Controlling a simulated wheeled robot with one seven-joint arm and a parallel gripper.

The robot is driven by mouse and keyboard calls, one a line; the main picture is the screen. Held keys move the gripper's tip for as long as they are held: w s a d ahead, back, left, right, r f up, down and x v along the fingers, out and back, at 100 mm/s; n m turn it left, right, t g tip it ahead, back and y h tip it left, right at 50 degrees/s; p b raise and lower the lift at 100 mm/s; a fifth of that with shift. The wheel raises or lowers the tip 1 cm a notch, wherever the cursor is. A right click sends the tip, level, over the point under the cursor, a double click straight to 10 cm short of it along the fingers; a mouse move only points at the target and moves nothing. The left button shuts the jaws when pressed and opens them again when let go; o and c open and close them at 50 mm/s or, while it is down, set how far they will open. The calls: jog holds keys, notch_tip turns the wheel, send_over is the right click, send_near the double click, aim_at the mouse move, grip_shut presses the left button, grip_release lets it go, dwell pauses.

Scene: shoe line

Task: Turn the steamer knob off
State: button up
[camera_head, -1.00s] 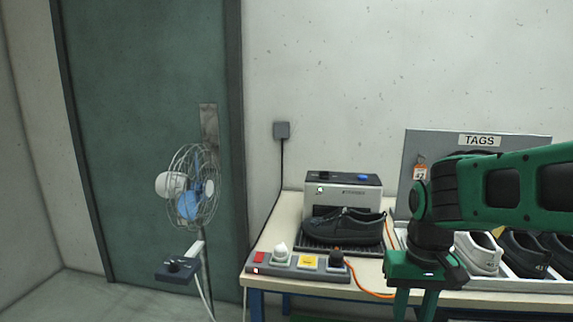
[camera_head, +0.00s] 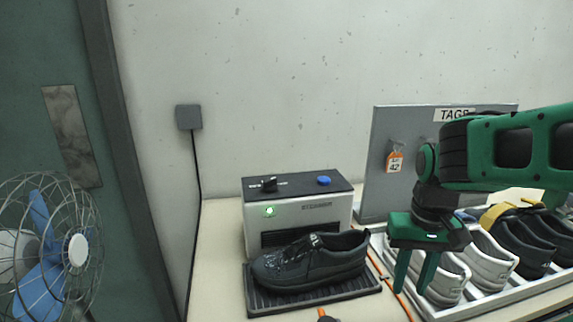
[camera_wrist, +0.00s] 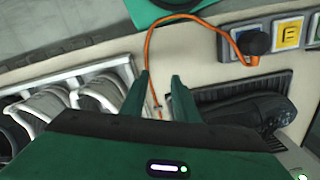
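The steamer (camera_head: 297,213) is a light box with a dark top at the back of the bench. In the wrist view the fingers (camera_wrist: 160,95) are also apart. The steamer's corner shows at the wrist view's lower right, but its knob does not show there.
A black shoe (camera_head: 312,262) rests on a dark ribbed tray (camera_head: 262,300) before the steamer. A rack of shoes (camera_head: 485,298) and a grey TAGS board (camera_head: 385,200) stand right. An orange cable (camera_head: 399,298) crosses the bench. A fan (camera_head: 45,250) stands left.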

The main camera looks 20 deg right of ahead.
jog(key=w+d+r+m, duration=0.1)
jog(key=w+r, duration=0.4)
jog(key=w, duration=0.1)
notch_tip(320, 180, up, 17)
jog(key=m, duration=0.7)
send_over(270, 180)
jog(key=shift+w+f, duration=0.2)
jog(key=shift+f, duration=4.9)
grip_shut()
